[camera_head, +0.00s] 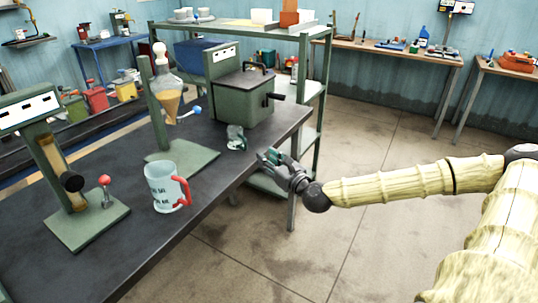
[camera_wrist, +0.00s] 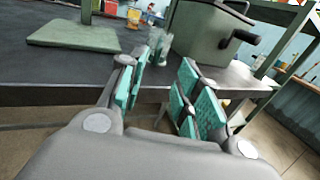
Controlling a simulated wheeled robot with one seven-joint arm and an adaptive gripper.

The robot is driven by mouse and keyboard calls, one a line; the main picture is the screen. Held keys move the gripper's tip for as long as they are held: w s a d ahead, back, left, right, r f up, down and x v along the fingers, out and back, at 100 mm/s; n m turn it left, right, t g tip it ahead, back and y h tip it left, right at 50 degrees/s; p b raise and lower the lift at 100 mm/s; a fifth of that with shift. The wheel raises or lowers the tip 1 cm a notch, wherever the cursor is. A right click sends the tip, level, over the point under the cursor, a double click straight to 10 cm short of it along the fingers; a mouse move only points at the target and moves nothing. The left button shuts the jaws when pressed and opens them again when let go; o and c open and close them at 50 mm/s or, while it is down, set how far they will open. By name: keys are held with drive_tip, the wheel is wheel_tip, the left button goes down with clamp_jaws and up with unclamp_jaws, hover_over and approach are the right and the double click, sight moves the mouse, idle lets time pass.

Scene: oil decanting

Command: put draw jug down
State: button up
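A white, see-through jug with a red handle and dark lettering (camera_head: 165,188) stands upright on the dark bench (camera_head: 105,245), left of my gripper. A small clear glass vessel (camera_head: 237,138) stands on the bench near the green box; it also shows beyond my fingers in the wrist view (camera_wrist: 163,44). I cannot tell which of the two is the draw jug. My gripper (camera_head: 268,160) is at the bench's right edge, apart from both vessels. In the wrist view my gripper (camera_wrist: 163,88) has its teal-padded fingers spread with nothing between them.
A green box with a crank (camera_head: 243,97) stands at the bench's far end. A stand holds a flask of amber liquid (camera_head: 168,98). A green gauge stand with a red-knobbed lever (camera_head: 104,181) is at left. The floor right of the bench is open.

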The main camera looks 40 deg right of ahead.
drive_tip(key=shift+s, duration=0.1)
drive_tip(key=s+a+f+n+g+y, duration=0.1)
drive_tip(key=s+a+f+n+g, duration=0.5)
drive_tip(key=f+n, duration=0.5)
drive_tip(key=s+a+f+n+g+y, duration=0.1)
drive_tip(key=s+a+f+n+g, duration=0.5)
drive_tip(key=f+n, duration=0.5)
drive_tip(key=s+a+f+n+g, duration=0.2)
drive_tip(key=s+a+f+n, duration=0.2)
drive_tip(key=s, duration=0.4)
drive_tip(key=s+a+f+n+g+h, duration=0.1)
drive_tip(key=s+a+f+n, duration=0.3)
drive_tip(key=s, duration=0.5)
drive_tip(key=s+a+f+n+g+h, duration=0.1)
drive_tip(key=s+a+f+n+g, duration=0.2)
drive_tip(key=s+f, duration=0.4)
drive_tip(key=s+a+n, duration=0.1)
drive_tip(key=n, duration=0.1)
drive_tip(key=shift+s+a+f+n, duration=0.15)
drive_tip(key=shift+s+a+n, duration=0.1)
drive_tip(key=shift+s+n, duration=0.1)
